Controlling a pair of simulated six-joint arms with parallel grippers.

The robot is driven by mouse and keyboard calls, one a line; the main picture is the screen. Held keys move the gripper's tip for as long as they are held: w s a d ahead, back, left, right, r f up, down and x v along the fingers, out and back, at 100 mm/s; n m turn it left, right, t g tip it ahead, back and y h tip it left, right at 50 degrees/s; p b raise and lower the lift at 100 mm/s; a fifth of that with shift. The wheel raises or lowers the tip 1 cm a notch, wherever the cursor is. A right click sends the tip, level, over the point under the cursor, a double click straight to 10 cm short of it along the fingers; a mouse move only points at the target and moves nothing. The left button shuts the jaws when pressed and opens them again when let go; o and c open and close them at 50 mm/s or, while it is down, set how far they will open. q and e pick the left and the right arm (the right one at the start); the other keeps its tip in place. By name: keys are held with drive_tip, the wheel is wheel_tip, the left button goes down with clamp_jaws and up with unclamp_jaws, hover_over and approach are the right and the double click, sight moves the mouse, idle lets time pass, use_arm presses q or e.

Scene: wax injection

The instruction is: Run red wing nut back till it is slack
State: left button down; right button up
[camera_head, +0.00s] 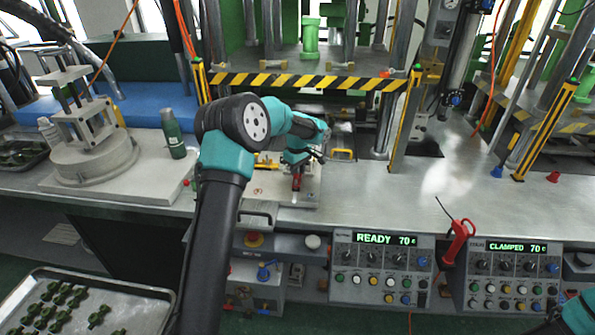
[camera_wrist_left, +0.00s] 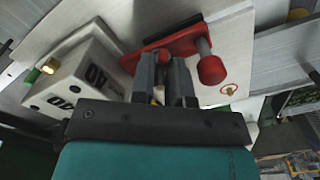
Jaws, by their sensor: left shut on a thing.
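The red wing nut (camera_wrist_left: 180,42) shows in the left wrist view as a flat red bar. A grey post with a red round end rises from its right part. My left gripper (camera_wrist_left: 165,68) has its two dark fingers close together over the middle of the bar, shut on it. The fingers hide the part between them. In the head view the left gripper (camera_head: 297,172) points down at the worktop, with a little red (camera_head: 296,184) showing at its tips. My right gripper is not in view; only part of my right arm shows at the lower right corner.
A white block with dark numbers (camera_wrist_left: 85,78) lies close left of the gripper. A striped press bar (camera_head: 300,81) crosses behind. A green bottle (camera_head: 172,135) stands at left. Control panels reading READY (camera_head: 385,239) and CLAMPED (camera_head: 507,246) face the front.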

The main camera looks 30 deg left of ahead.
use_arm(q)
drive_tip(key=c, duration=1.1)
unclamp_jaws()
wheel_tip(320, 180, up, 17)
drive_tip(key=shift+r, duration=0.15)
